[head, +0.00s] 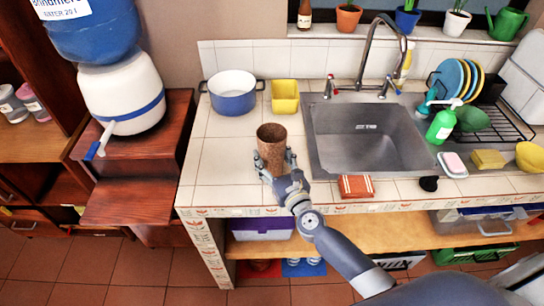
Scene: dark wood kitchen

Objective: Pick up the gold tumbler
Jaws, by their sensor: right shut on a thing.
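A brown-gold, speckled tumbler (271,148) stands upright at the counter, left of the sink, with its open top facing up. My right gripper (275,168) reaches in from the lower right and is shut on the tumbler's lower part, with a finger on each side. The gripper hides some of the tumbler's base, so I cannot tell whether it touches the counter. My left gripper is not in view.
The sink (370,140) with its tap is right of the tumbler. A blue and white pot (232,100) and a yellow container (285,98) stand behind it. Tiles left of the tumbler are clear.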

